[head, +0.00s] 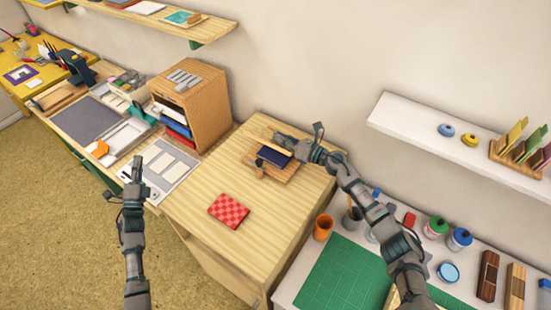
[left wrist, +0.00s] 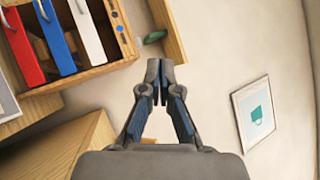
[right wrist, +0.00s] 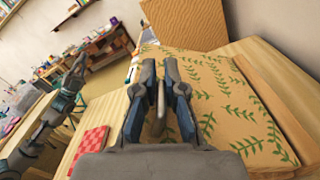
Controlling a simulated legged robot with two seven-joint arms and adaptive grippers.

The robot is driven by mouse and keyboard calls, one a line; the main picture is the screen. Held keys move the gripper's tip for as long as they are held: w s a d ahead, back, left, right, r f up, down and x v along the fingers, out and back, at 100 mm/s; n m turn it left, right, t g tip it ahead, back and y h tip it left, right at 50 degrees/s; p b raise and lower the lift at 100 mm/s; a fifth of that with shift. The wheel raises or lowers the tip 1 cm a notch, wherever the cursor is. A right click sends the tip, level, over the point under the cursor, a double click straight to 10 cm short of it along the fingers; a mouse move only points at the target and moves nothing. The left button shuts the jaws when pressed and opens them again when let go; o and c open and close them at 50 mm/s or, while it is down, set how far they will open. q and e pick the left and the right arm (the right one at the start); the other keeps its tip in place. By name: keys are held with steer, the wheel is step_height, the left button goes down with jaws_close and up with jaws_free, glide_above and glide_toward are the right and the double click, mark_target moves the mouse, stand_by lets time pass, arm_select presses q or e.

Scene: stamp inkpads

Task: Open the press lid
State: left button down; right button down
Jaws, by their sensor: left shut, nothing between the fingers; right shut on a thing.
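The wooden press (head: 284,175) stands on the pale wooden cabinet top, with a dark blue pad (head: 274,155) showing on it. In the right wrist view a wide wooden panel with green leaf sprigs (right wrist: 225,100), which looks like the press lid, fills the space beyond the fingers. My right gripper (head: 292,146) is at the press and shut on a small wooden piece (right wrist: 159,115), seemingly the lid's handle; the fingers hide part of it. I cannot tell how far the lid is raised. My left gripper (head: 137,168) is shut and empty, above the left desk.
A red checkered block (head: 229,210) lies on the cabinet top (head: 195,205) in front of the press. A wooden organizer (head: 203,105) with coloured folders stands at its left. A white wall shelf (head: 420,141) hangs at the right. The cabinet top's front is mostly clear.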

steer(key=shift+w+d, duration=0.1)
steer(key=shift+d, duration=0.05)
arm_select(q)
steer(key=d+r+m+h, duration=0.4)
steer(key=d+r+m, duration=0.3)
steer(key=r, duration=0.1)
steer(key=s+d+f+m+g+h, duration=0.2)
steer(key=d+f+m, duration=0.25)
steer(key=d, duration=0.65)
steer(key=s+d+f+m+g+h, duration=0.25)
steer(key=d+m, duration=0.35)
steer(key=d, duration=0.5)
steer(key=s+d+f+m+g+h, duration=0.2)
steer(key=d+f+m+g, duration=0.3)
steer(key=d, duration=0.7)
steer(key=w+d, duration=0.1)
steer(key=w, duration=0.1)
steer(key=w+d+r+t, duration=0.1)
steer(key=w+d, duration=0.1)
steer(key=w, duration=0.1)
steer(key=w+d+r+m+t, duration=0.1)
steer(key=w+d, duration=0.1)
steer(key=shift+w+d+r, duration=0.1)
steer(key=shift+w+d, duration=0.15)
steer(key=shift+w, duration=0.05)
arm_select(e)
steer(key=shift+f, duration=0.1)
